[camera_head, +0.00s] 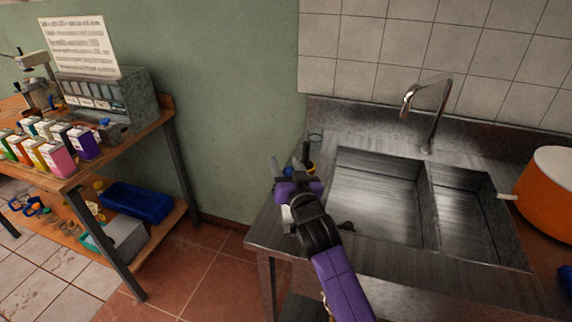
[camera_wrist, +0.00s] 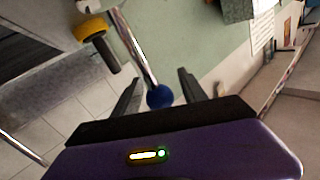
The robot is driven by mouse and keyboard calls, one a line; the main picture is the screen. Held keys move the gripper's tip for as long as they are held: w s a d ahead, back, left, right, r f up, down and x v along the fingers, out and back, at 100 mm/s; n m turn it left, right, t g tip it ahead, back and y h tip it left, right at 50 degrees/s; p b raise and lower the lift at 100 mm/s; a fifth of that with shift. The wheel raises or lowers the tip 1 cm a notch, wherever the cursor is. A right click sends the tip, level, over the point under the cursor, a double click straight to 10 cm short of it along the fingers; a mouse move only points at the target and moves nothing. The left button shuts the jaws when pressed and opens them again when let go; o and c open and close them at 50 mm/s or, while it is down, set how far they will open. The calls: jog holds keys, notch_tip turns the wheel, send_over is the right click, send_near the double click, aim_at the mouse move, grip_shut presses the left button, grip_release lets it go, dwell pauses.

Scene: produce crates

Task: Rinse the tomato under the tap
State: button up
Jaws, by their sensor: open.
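No tomato can be made out in either view. The curved metal tap (camera_head: 430,110) rises behind a steel sink (camera_head: 385,244) with two basins, and no running water is visible. My gripper (camera_head: 291,168) is above the sink counter's left end, left of the larger basin and away from the tap. In the wrist view my gripper (camera_wrist: 160,76) has its two dark fingers apart. A blue ball on a metal rod (camera_wrist: 159,95) shows between or beyond them; I cannot tell whether it touches either finger.
A yellow and black item (camera_wrist: 91,30) is close by in the wrist view. An orange pot (camera_head: 546,198) is right of the sink. A wooden shelf table (camera_head: 150,124) with coloured cartons stands left, with open floor between.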

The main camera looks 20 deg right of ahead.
grip_shut()
dwell(1.4)
